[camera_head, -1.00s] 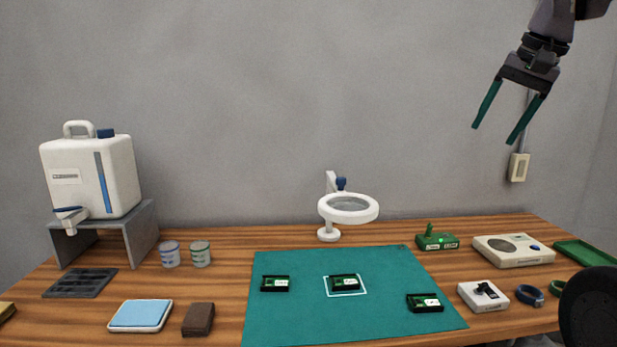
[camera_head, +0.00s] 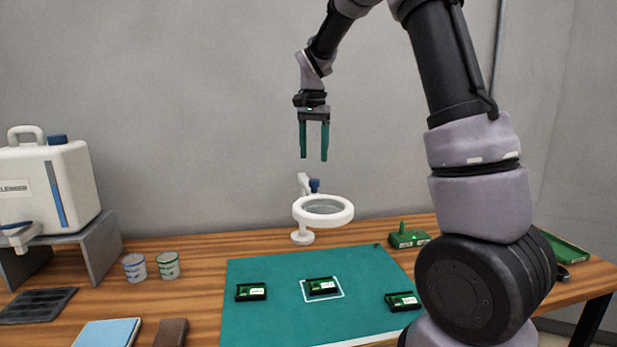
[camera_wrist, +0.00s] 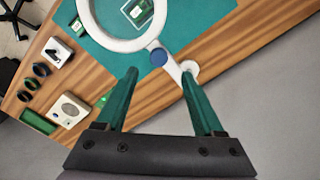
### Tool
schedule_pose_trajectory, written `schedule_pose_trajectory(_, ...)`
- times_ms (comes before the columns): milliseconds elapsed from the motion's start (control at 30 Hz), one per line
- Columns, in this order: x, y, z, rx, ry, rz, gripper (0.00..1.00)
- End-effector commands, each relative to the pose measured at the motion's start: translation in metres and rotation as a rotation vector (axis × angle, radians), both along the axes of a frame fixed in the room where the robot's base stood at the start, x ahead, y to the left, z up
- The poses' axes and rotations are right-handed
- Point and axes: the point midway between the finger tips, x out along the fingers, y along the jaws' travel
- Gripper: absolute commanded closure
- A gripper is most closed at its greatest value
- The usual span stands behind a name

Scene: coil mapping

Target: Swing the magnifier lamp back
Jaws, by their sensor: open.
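The white magnifier lamp (camera_head: 322,221) stands at the back of the green mat, its ring lens level and reaching over the mat's back edge. Its short arm has a blue knob (camera_head: 314,185) and rises from a round white base (camera_head: 302,238). In the wrist view the ring (camera_wrist: 84,20), blue knob (camera_wrist: 159,57) and base (camera_wrist: 189,68) lie beyond my fingers. My gripper (camera_head: 314,157) is open and empty, pointing down above the lamp and apart from it. Its two green fingers (camera_wrist: 160,104) frame the lamp's arm in the wrist view.
Several small black-and-green boards lie on the green mat (camera_head: 270,320), one inside a white outline (camera_head: 322,287). Two tins (camera_head: 168,266) and a white jug on a stand (camera_head: 100,245) are at left. A green device (camera_head: 408,237) is right of the lamp. My arm hides the right side.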

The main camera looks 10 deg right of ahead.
Motion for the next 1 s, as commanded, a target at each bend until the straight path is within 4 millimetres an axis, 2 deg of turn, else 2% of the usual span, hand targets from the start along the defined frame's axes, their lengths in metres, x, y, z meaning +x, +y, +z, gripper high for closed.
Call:
schedule_pose_trajectory(33, -0.001, 0.0, -0.011, -0.001, 0.004, 0.0, 0.31)
schedule_pose_trajectory(200, -0.001, 0.0, -0.043, -0.001, 0.003, 0.001, 0.31)
schedule_pose_trajectory(400, -0.001, 0.0, -0.068, 0.001, 0.002, 0.0, 0.31)
schedule_pose_trajectory(800, 0.0, 0.0, -0.076, 0.001, -0.001, 0.0, 0.31)
schedule_pose_trajectory(867, 0.0, 0.0, -0.076, 0.001, -0.001, 0.0, 0.54)
schedule_pose_trajectory(900, 0.0, 0.0, -0.076, 0.001, -0.001, 0.0, 0.69)
schedule_pose_trajectory(967, 0.0, 0.0, -0.076, 0.001, -0.001, 0.0, 0.92)
schedule_pose_trajectory(1000, 0.0, 0.0, -0.076, 0.001, -0.001, 0.0, 1.0)
